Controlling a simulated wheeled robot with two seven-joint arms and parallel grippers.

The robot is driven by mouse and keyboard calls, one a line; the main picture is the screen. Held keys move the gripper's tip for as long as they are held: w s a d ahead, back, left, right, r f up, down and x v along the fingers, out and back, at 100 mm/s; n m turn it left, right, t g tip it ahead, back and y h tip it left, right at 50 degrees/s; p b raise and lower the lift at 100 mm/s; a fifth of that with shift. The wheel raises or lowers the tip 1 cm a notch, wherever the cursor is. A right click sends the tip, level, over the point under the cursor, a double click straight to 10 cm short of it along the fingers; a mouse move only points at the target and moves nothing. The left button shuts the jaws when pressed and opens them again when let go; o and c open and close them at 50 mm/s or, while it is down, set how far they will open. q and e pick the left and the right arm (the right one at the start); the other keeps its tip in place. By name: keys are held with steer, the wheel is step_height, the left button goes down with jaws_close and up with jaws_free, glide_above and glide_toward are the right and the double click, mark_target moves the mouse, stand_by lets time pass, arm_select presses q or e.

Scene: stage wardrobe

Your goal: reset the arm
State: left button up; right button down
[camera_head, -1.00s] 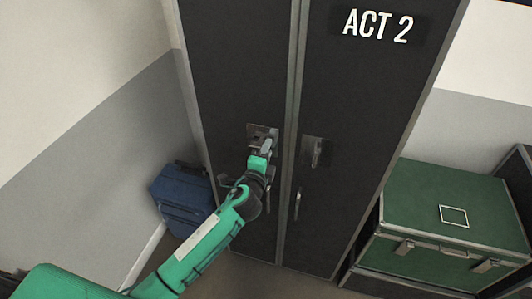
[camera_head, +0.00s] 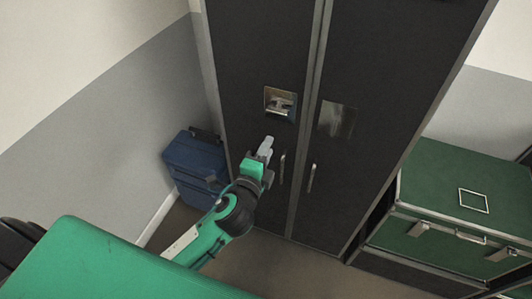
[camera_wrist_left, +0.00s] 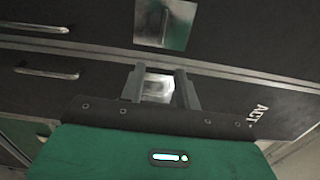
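My left gripper (camera_head: 265,148) is in front of the lower left door of the black wardrobe (camera_head: 262,45), below a metal latch plate (camera_head: 280,103) and apart from it. In the left wrist view its two fingers (camera_wrist_left: 161,90) stand apart, with nothing held; a shiny plate shows behind the gap between them. My green left arm comes in from the bottom left. My right gripper is not in view.
The right door has a second plate (camera_head: 337,119). Two upright handles (camera_head: 282,170) (camera_head: 310,178) flank the door seam. A blue case (camera_head: 195,165) stands left of the wardrobe. A green trunk (camera_head: 450,190) stands at the right. Some grey floor is bare in front.

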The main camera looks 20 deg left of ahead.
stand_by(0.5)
arm_select(q)
step_height(320, 180, down, 26)
steer(key=a+n+g, duration=0.3)
steer(key=n+g, duration=0.1)
steer(key=g, duration=0.2)
steer(key=s+a+f+n+g, duration=0.15)
steer(key=s+f, duration=0.25)
steer(key=f, duration=0.5)
steer(key=s+a+f+n+g, duration=0.1)
steer(key=s+f+n+g, duration=0.1)
steer(key=s+f, duration=0.45)
steer(key=s+a+f+n+g, duration=0.3)
steer(key=s+f+n, duration=0.1)
steer(key=s+f, duration=0.95)
steer(key=s+f+n+g, duration=0.2)
steer(key=s+f, duration=0.3)
steer(key=s, duration=0.5)
steer(key=s+f+n+g, duration=0.2)
steer(key=s+f, duration=0.3)
steer(key=s, duration=0.5)
steer(key=shift+s+a+f+n+y, duration=0.2)
steer(key=shift+s+a+n+y, duration=0.1)
steer(key=shift+a+n, duration=0.1)
steer(key=shift+w+g, duration=0.1)
steer(key=shift+g, duration=0.15)
